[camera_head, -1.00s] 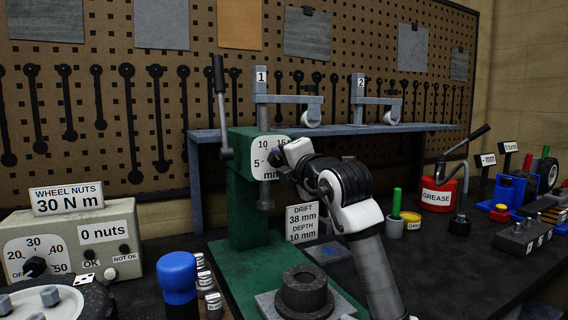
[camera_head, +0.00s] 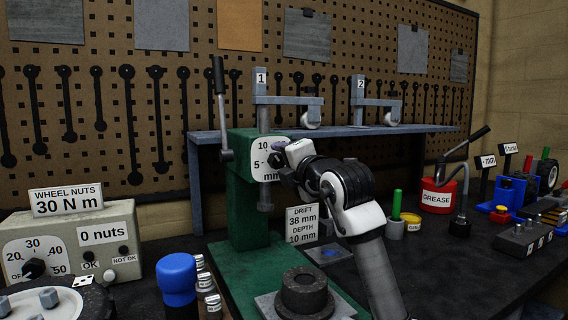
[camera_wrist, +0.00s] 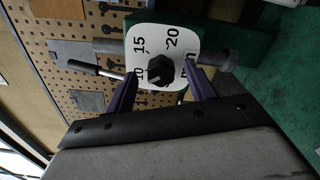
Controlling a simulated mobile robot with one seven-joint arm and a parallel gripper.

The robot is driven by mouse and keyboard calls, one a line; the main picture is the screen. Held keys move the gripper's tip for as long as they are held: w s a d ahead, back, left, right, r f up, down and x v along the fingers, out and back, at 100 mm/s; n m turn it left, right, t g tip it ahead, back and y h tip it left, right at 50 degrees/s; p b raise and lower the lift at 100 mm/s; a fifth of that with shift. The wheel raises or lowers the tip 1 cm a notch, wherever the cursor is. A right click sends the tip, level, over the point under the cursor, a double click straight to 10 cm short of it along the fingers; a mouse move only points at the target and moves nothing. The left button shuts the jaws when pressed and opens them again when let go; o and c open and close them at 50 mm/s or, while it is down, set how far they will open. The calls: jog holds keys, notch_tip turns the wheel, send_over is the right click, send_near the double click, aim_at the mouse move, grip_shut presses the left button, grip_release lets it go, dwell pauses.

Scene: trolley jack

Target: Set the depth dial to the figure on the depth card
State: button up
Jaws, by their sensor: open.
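The depth dial (camera_head: 263,158) is a white plate with a black knob on the green press (camera_head: 250,215). The wrist view shows its plate (camera_wrist: 172,38) with 15, 20, mm and a partly covered figure at left. The black knob (camera_wrist: 160,70) bears a pale mark toward the lower left; its exact reading is unclear. The depth card (camera_head: 302,224) reads drift 38 mm, depth 10 mm. My gripper (camera_wrist: 161,73) is open, its purple fingers on either side of the knob, with gaps showing. In the head view my arm hides the dial's right part.
A dark ring-shaped part (camera_head: 304,290) sits on the press base. The press lever (camera_head: 221,105) stands at upper left. A wheel-nut box (camera_head: 75,240) and a blue-topped handle (camera_head: 178,275) are at left. A red grease can (camera_head: 438,193) stands at right.

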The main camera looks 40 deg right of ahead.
jog(key=b+v, duration=0.2)
jog(key=v, duration=1.1)
jog(key=shift+s+b, duration=0.2)
jog(key=shift+b, duration=0.1)
jog(key=shift+s+f, duration=0.1)
